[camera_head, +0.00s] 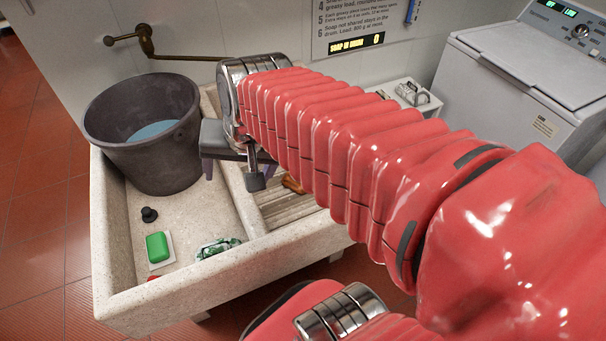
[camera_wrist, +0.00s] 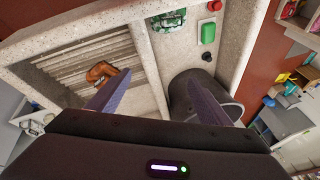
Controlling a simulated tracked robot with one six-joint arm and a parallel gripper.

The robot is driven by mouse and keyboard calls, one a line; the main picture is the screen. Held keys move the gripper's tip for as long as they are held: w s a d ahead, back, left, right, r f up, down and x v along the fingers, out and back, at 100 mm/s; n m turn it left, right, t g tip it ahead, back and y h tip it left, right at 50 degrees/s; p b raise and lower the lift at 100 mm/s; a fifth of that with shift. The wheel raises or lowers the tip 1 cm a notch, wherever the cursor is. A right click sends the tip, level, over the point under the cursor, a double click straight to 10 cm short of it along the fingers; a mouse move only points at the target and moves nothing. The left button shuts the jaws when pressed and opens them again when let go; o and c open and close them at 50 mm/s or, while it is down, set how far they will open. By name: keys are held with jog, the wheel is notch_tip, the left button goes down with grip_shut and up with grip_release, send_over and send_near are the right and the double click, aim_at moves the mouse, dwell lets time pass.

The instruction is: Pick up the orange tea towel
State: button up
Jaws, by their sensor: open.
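The orange tea towel (camera_wrist: 102,72) lies crumpled on the ribbed washboard (camera_wrist: 75,52) in the wrist view, left of my gripper's left finger. In the head view only a small brown-orange part of the towel (camera_head: 293,185) shows below my arm; the rest is hidden behind it. My gripper (camera_wrist: 158,74) is open and empty, its two fingers wide apart above the stone sink. In the head view my gripper (camera_head: 230,168) is near the divider between basin and washboard, partly hidden by my wrist.
A dark bucket (camera_head: 150,150) with bluish water stands in the left basin, close to my gripper. A crank handle (camera_head: 146,40) juts from the wall. A washing machine (camera_head: 515,90) stands right.

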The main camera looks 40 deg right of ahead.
jog(key=o, duration=0.3)
jog(key=w+d+f+m, duration=0.2)
jog(key=w+d+m, duration=0.1)
jog(key=d+m, duration=0.2)
jog(key=shift+w+d+m, duration=0.25)
jog(key=shift+d+m, duration=0.05)
jog(key=shift+m, duration=0.4)
jog(key=d+f+m, duration=0.4)
jog(key=d+m, duration=0.3)
jog(key=d, duration=0.1)
jog(key=w+d+f+m+y, duration=0.1)
jog(key=d+f+m, duration=0.3)
jog(key=d+m, duration=0.2)
jog(key=w+d+f+m, duration=0.1)
jog(key=d+f+m, duration=0.2)
jog(key=d+m, duration=0.4)
jog(key=d, duration=0.3)
jog(key=shift+f+m, duration=0.3)
jog(key=shift+f, duration=0.1)
jog(key=shift+a, duration=0.1)
jog(key=shift+x, duration=4.3)
jog(key=shift+a, duration=0.15)
jog(key=shift+x, duration=2.6)
